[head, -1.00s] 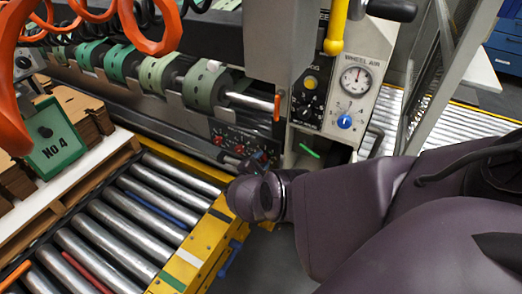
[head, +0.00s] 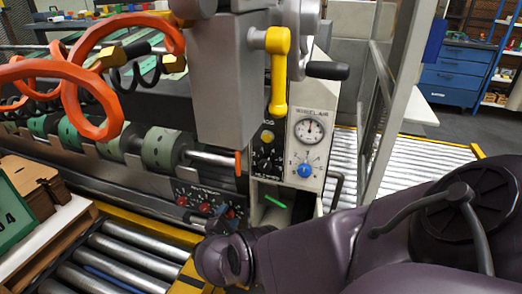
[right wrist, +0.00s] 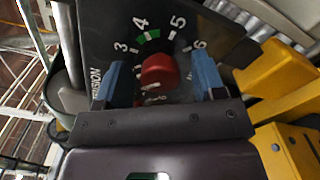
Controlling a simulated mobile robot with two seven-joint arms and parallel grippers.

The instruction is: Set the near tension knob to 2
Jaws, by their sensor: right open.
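A red tension knob (right wrist: 158,71) sits on a black dial plate (right wrist: 100,20) in the right wrist view. White numbers 3, 4, 5 and 6 show around it, with a green band at 4. The lower part of the dial is mostly hidden, and I cannot read the knob's setting. My right gripper (right wrist: 160,62) is open, with one blue finger on each side of the knob; contact is not clear. In the head view my right gripper (head: 228,212) is at the right end of the small knob panel (head: 190,188). My left gripper is not in view.
A wheel-air panel with a gauge (head: 310,130) and blue knob (head: 305,170) stands just above my right arm. A yellow lever (head: 278,75) hangs higher up. Roller conveyors lie at left (head: 125,255) and right (head: 425,160). A yellow guard (right wrist: 290,80) is right of the gripper.

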